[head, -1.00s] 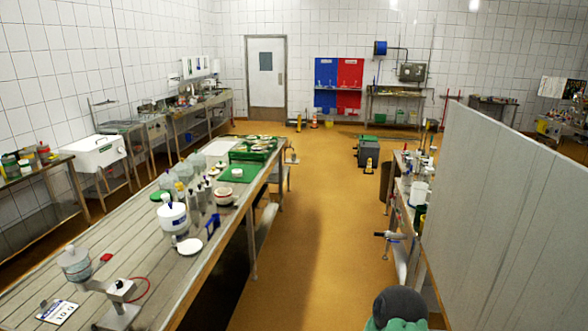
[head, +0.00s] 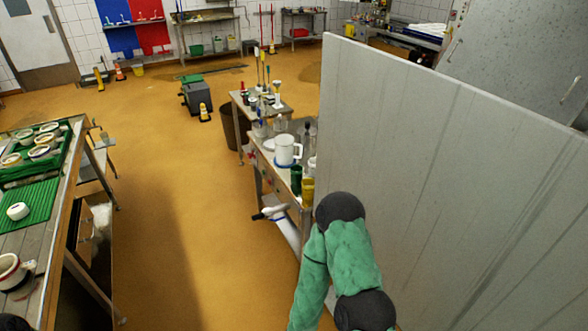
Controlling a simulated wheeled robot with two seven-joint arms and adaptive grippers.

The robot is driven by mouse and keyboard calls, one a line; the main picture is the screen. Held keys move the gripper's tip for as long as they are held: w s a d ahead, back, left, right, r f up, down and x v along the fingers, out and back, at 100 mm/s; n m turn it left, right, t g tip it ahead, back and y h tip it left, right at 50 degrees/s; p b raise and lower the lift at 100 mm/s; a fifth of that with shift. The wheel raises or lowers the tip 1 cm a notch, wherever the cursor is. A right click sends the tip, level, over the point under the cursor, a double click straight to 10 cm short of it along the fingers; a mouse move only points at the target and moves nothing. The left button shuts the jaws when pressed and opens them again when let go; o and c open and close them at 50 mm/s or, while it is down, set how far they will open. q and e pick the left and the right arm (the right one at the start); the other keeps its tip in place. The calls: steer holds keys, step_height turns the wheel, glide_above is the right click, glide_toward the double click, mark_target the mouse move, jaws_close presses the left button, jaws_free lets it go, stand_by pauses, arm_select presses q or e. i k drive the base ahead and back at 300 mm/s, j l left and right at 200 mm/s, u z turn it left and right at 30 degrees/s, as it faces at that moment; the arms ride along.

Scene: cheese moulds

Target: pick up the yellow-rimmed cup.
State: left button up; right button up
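Several small cup-like vessels stand in a green tray (head: 70,150) on the left table. One of them, a pale cup (head: 11,159) near the left edge, seems to have a yellowish rim; another cup (head: 45,138) behind it also looks yellowish at the rim. A larger handled cup (head: 12,272) with a cream rim and dark red band stands nearer, cut by the left edge. I cannot tell surely which is the yellow-rimmed cup. Neither of my grippers shows; only my green right arm is in view at the bottom, far from these cups.
A small white pot (head: 18,211) sits on a green mat (head: 38,200). A tall grey partition (head: 430,170) fills the right. Beside it, a side table (head: 262,165) holds a white jug (head: 287,150). The orange floor (head: 190,220) between the tables is clear.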

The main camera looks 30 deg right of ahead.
mark_target(307, 184)
steer(key=i, duration=1.95)
steer(key=i+u, duration=0.2)
steer(key=i, duration=0.2)
steer(key=i+l+u, duration=0.2)
steer(key=i, duration=0.2)
steer(key=i+u, duration=0.2)
steer(key=u, duration=1.95)
steer(key=l+u, duration=0.1)
steer(key=u, duration=1.55)
steer(key=l+u, duration=0.1)
steer(key=u, duration=1.5)
steer(key=k+u, duration=0.1)
steer(key=u, duration=2.35)
steer(key=k+j, duration=0.05)
steer(key=j, duration=0.05)
